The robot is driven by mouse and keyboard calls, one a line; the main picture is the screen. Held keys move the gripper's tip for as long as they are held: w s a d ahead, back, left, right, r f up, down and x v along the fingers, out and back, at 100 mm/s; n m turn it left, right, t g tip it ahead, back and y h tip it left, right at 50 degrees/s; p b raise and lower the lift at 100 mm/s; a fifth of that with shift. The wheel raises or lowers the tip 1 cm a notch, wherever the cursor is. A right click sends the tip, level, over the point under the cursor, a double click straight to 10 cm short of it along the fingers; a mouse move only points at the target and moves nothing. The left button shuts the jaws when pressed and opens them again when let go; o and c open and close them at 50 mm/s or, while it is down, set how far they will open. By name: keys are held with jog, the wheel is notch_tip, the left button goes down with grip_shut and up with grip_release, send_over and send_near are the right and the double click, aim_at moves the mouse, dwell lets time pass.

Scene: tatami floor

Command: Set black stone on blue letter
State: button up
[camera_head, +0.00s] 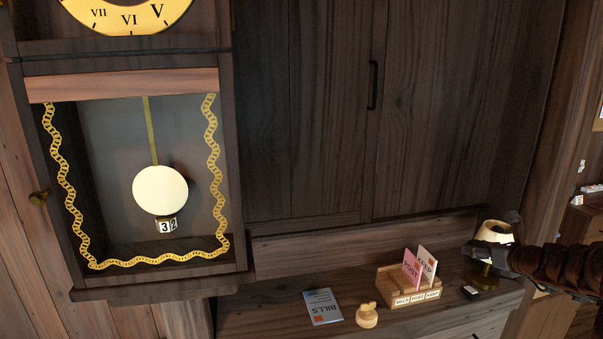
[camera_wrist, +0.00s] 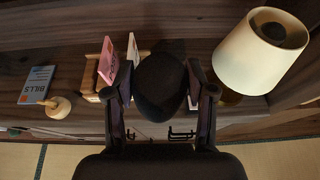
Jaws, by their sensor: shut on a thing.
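The blue letter (camera_head: 322,307), marked BILLS, lies flat on the desk left of a wooden letter rack. It also shows at the left of the wrist view (camera_wrist: 37,84), with nothing on it. The black stone (camera_wrist: 160,88) is rounded and dark, and sits between the two fingers of my gripper (camera_wrist: 160,68), which is shut on it. In the head view my gripper (camera_head: 492,250) is at the right, in front of the lamp and well to the right of the blue letter; the stone is hard to make out there.
The letter rack (camera_head: 411,297) holds a pink letter (camera_head: 411,268) and a white letter (camera_head: 427,262), between my gripper and the blue letter. A small wooden object (camera_head: 367,317) stands beside the blue letter. The lamp (camera_wrist: 262,50) is close to my gripper's right.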

jog(key=shift+n+y, duration=0.4)
jog(key=shift+y, duration=0.1)
jog(key=a+f+b, duration=0.2)
jog(key=a+b, duration=0.1)
jog(key=a, duration=0.6)
jog(key=s+a+f+b, duration=0.1)
jog(key=a+f+b, duration=0.2)
jog(key=a, duration=0.6)
jog(key=a+f+b, duration=0.3)
jog(key=a, duration=0.6)
jog(key=shift+s+a, duration=0.25)
jog(key=shift+s+a+f+b, duration=0.1)
jog(key=shift+s+a+b, duration=0.2)
jog(key=shift+a, duration=0.15)
jog(key=shift+d, duration=0.15)
